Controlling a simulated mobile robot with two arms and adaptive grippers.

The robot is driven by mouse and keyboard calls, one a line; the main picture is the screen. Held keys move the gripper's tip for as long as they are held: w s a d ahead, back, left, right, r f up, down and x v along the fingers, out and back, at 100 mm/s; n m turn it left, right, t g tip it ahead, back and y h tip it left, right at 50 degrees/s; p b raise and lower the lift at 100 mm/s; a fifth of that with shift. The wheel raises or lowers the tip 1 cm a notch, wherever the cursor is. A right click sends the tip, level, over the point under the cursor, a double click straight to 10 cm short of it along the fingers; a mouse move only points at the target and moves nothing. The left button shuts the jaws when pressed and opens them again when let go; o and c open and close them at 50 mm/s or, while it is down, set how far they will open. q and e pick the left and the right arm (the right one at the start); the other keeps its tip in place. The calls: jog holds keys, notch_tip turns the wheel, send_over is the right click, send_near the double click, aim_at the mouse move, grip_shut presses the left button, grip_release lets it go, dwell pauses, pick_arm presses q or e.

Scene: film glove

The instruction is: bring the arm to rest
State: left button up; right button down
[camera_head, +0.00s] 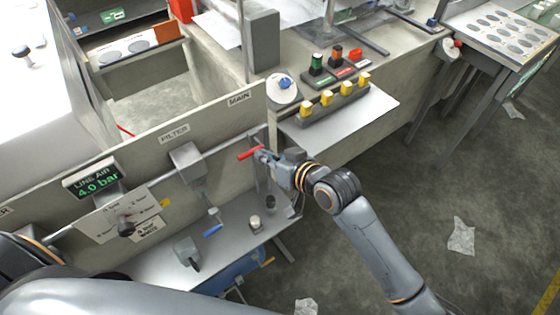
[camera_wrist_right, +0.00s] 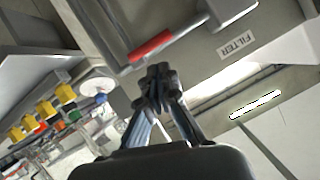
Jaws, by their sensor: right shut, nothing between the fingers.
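My right gripper (camera_head: 262,156) is beside the red lever (camera_head: 247,153) under the MAIN label on the panel. In the wrist view, the right gripper (camera_wrist_right: 158,72) has its fingertips together, just below the red lever (camera_wrist_right: 151,46). Nothing shows between the fingers. I cannot tell whether the fingertips touch the lever. My right arm (camera_head: 375,245) reaches in from the lower right. A grey arm link fills the lower left, and my left gripper does not show.
The panel carries a LINE AIR display (camera_head: 95,180) reading 4.0 bar and a grey filter housing (camera_head: 187,163). A row of yellow-topped knobs (camera_head: 335,101) stands on the bench behind the gripper.

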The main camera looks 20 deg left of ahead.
jog(key=v, duration=0.7)
jog(key=w+d+f+m+h, duration=0.1)
jog(key=d+f+m+h, duration=0.1)
jog(key=d+f, duration=0.5)
jog(key=w+d+f+m+h, duration=0.1)
jog(key=d+f+h, duration=0.1)
jog(key=f, duration=0.8)
jog(key=w+d+f+m+h, duration=0.2)
jog(key=d+f, duration=0.3)
jog(key=f, duration=0.4)
jog(key=s+d+f+h, duration=0.2)
jog(key=s+d+f, duration=0.4)
jog(key=f, duration=0.4)
jog(key=s+d+f+g+h, duration=0.2)
jog(key=s+d+f, duration=0.6)
jog(key=s+f, duration=0.45)
jog(key=s+d+f+g, duration=0.1)
jog(key=s+d+f, duration=0.2)
jog(key=s, duration=0.8)
jog(key=s+d+f+g+h, duration=0.1)
jog(key=s+d+f+g, duration=0.1)
jog(key=s, duration=0.9)
jog(key=shift+s+d+f+m+g, duration=0.2)
jog(key=shift+d+f+m+g, duration=0.15)
jog(key=shift+d+f, duration=0.55)
jog(key=shift+a, duration=0.1)
